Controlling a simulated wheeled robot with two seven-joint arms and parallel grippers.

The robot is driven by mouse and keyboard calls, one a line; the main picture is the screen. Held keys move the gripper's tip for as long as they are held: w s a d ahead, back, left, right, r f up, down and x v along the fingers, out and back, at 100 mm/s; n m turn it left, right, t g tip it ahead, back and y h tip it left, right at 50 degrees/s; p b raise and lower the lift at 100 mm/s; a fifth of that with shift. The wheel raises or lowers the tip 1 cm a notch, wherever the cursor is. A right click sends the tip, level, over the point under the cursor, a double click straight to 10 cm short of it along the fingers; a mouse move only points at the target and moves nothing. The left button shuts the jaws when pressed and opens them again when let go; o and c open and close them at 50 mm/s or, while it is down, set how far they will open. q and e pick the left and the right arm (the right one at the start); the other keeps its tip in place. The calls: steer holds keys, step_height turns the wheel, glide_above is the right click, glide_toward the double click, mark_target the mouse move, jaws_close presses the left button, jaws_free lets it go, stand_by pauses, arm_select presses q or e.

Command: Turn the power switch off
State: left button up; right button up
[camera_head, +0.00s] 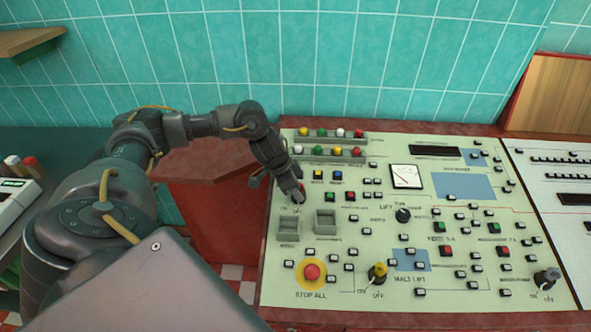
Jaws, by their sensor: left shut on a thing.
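The control panel (350,245) is a cream board with many buttons and knobs. My left gripper (299,196) reaches down onto its upper left part, just above two grey square boxes. The gripper is shut on a small switch there, which I take to be the power switch; the fingers hide it almost fully, so its setting cannot be told. My right gripper is out of view.
A red stop button (312,272), a yellow-topped knob (378,272), a black knob (402,215) and another knob (546,279) stand up from the panel. Rows of coloured lamps (333,152) lie behind the gripper. A tiled wall (340,60) rises behind.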

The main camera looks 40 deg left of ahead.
arm_select(q)
steer(key=o, duration=1)
steer(key=v, duration=1)
steer(key=shift+r+b, duration=0.3)
steer(key=shift+b, duration=0.15)
steer(key=shift+s+a, duration=0.1)
steer(key=shift+a, duration=0.1)
